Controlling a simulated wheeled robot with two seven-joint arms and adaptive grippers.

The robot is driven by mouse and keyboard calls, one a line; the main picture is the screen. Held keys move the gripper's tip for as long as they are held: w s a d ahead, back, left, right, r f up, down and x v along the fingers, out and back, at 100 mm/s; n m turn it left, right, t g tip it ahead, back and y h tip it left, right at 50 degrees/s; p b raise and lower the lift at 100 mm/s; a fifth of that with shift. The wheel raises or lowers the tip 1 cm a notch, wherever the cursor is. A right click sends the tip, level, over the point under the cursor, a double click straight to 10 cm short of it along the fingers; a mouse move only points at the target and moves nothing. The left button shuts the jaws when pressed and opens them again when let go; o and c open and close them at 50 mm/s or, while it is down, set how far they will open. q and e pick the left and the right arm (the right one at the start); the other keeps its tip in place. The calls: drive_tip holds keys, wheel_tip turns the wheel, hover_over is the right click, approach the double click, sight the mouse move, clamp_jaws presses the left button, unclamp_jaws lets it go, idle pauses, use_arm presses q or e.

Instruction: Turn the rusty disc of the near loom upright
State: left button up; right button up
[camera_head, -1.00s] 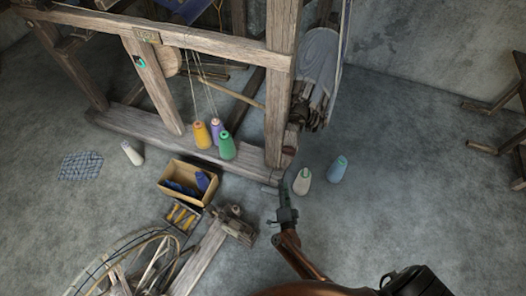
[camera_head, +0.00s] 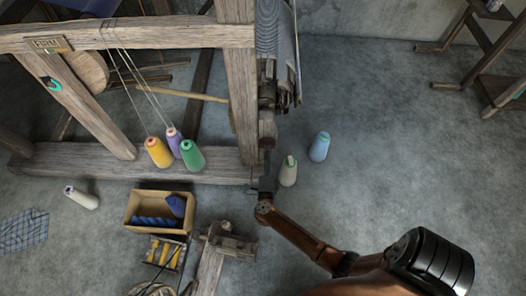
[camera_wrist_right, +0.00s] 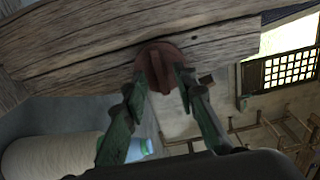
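The near loom (camera_head: 160,160) is a weathered wooden frame at the left and middle of the head view. The rusty disc (camera_wrist_right: 158,66) shows in the right wrist view, reddish brown with a raised ridge, against a wooden beam of the loom. I cannot make it out clearly in the head view. My right gripper (camera_wrist_right: 161,76) has its two green fingers apart, with the tips on either side of the disc; I cannot tell whether they touch it. In the head view the right gripper (camera_head: 262,186) is at the foot of the loom's right post. My left gripper is not in view.
Pale (camera_head: 288,171) and blue (camera_head: 319,147) cones stand on the floor just right of the gripper. Yellow, purple and green cones stand by the lower beam. A box (camera_head: 135,212) and a wooden stand (camera_head: 228,241) are in front.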

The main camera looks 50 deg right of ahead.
drive_tip(key=shift+w+d, duration=0.4)
drive_tip(key=shift+w, duration=0.05)
drive_tip(key=shift+c, duration=0.6)
clamp_jaws()
